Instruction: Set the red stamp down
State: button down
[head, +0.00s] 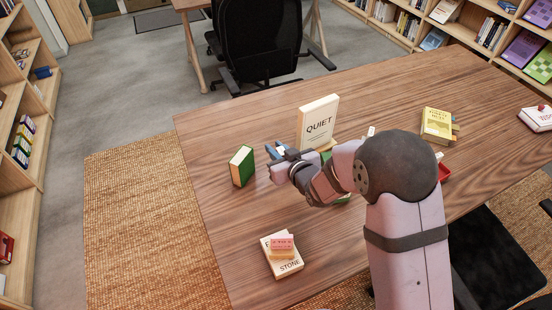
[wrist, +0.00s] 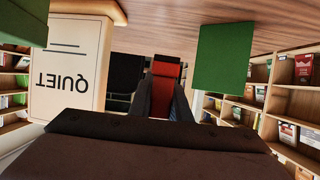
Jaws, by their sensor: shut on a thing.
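In the wrist view the red stamp (wrist: 166,84) is pinched between the two dark fingers of my gripper (wrist: 165,98). In the head view my gripper (head: 276,151) is over the left half of the wooden table, between the green book and the upright QUIET block. The stamp cannot be made out there. Whether it touches the table cannot be told.
The green book (head: 243,166) stands close left of my gripper, and the QUIET block (head: 317,122) close right and behind. The STONE book (head: 286,267) lies in front with small pink and orange pieces on it. A yellow book (head: 436,123) and a red tray (head: 445,172) are to the right.

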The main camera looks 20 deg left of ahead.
jog(key=shift+r, duration=1.15)
